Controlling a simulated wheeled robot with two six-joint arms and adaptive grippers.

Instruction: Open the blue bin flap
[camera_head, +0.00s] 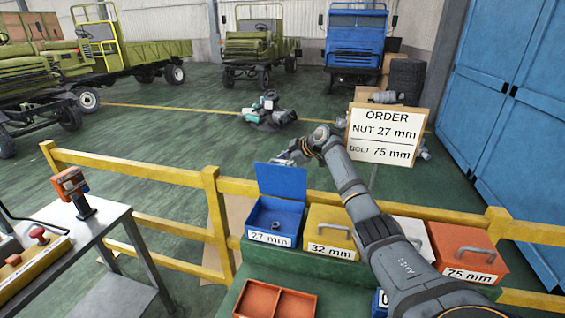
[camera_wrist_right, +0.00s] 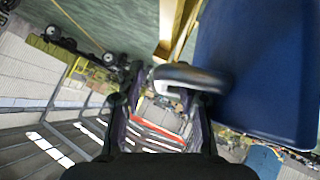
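The blue bin (camera_head: 273,238), labelled 27 mm, stands in the row of bins, with a grey nut (camera_head: 276,226) inside. Its blue flap (camera_head: 281,181) is raised, standing up at the back, and the inside is exposed. My right arm reaches over the row, and its gripper (camera_head: 290,155) is just behind the flap's top edge, partly hidden. In the right wrist view the flap (camera_wrist_right: 255,70) fills the right side. Its grey handle (camera_wrist_right: 190,78) lies at my right gripper's (camera_wrist_right: 165,105) fingertips. The fingers are apart; contact is unclear. My left gripper is not in view.
A yellow bin (camera_head: 331,228) labelled 32 mm, a partly hidden white bin and an orange bin (camera_head: 468,252) stand to the right. A red divided tray (camera_head: 275,300) lies in front. A yellow rail (camera_head: 130,168) runs behind, with an order sign (camera_head: 385,135) beyond.

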